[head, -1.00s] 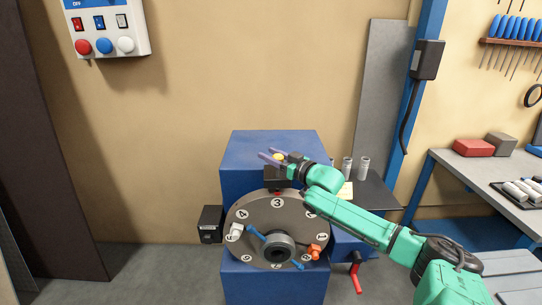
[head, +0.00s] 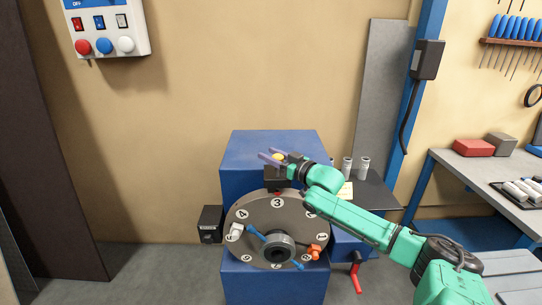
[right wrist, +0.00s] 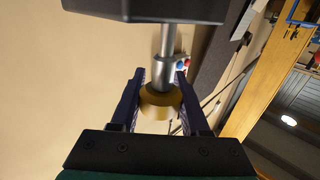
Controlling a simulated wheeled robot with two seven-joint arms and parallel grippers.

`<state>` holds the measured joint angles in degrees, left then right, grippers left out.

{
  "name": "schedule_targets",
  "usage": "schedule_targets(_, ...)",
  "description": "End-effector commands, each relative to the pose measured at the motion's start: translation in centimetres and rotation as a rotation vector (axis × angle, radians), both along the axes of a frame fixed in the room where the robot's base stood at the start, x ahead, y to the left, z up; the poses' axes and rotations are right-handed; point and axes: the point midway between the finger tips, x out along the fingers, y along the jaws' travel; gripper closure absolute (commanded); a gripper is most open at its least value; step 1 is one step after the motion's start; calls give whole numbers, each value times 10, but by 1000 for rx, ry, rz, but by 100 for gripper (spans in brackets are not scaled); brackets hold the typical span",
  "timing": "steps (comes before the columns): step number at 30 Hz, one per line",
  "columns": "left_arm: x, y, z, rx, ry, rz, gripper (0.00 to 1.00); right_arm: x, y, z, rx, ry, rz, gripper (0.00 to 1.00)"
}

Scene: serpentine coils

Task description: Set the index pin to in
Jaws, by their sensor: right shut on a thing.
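The index pin has a yellow knob (right wrist: 160,100) on a bare metal shaft (right wrist: 167,45) that runs into a dark block (head: 274,174) above the numbered dial (head: 300,232). The knob also shows in the head view (head: 279,157). My right gripper (right wrist: 160,90) has its two fingers on either side of the knob and is shut on it. A length of shaft shows between the knob and the block. The dial's number 3 is at the top, below the block. My left gripper is not in view.
The dial sits on a blue machine body (head: 240,150). A red crank handle (head: 355,278) hangs at its lower right. A small shelf (head: 375,190) with metal cylinders stands to the right, near my right arm. A switch panel (head: 110,30) is on the wall.

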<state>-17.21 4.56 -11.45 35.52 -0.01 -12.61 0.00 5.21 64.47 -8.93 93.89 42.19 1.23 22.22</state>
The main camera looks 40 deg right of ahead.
Motion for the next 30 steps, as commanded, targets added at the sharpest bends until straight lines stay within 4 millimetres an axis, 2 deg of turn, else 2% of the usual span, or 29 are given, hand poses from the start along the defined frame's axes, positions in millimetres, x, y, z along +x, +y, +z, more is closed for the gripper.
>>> schedule_targets(11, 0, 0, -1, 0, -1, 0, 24, 0, 0, -1, 1, 0, 1, 100)
schedule_targets(18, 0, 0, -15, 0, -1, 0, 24, 0, 0, -28, 1, -1, 0, 100)
schedule_targets(25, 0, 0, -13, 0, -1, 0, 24, 0, 0, -29, 0, 5, -1, 100)
schedule_targets(26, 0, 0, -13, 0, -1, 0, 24, 0, 0, -29, 0, 5, -1, 50)
schedule_targets(27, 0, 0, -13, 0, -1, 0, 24, 0, 0, -29, 0, 6, 0, 35)
schedule_targets(28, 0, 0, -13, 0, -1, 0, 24, 0, 0, -29, 0, 5, 0, 24)
schedule_targets(30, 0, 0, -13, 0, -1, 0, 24, 0, 0, -28, 0, 4, -1, 24)
